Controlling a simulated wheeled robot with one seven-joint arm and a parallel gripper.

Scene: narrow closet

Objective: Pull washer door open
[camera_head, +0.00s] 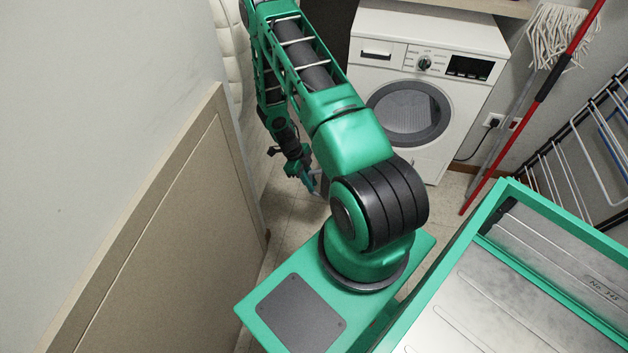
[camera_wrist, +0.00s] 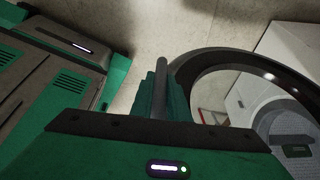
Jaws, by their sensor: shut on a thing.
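The white washer (camera_head: 423,85) stands at the back of the closet, with a round dark grey ring around its opening (camera_head: 408,113) on its front. In the wrist view, the door's dark round rim (camera_wrist: 225,57) and its clear glass (camera_wrist: 212,92) fill the right side, swung out from the washer front. My gripper (camera_head: 312,184) is low and to the left of the washer. In the wrist view its fingers (camera_wrist: 160,85) are shut at the near edge of the door rim. The exact contact is partly hidden by the fingers, and my arm hides most of the door in the head view.
A tan panel (camera_head: 150,230) runs along the left wall, close to my arm. A red pole (camera_head: 540,95) and a mop (camera_head: 560,35) lean right of the washer. A drying rack (camera_head: 590,150) stands at the right. Little floor (camera_head: 285,215) is free.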

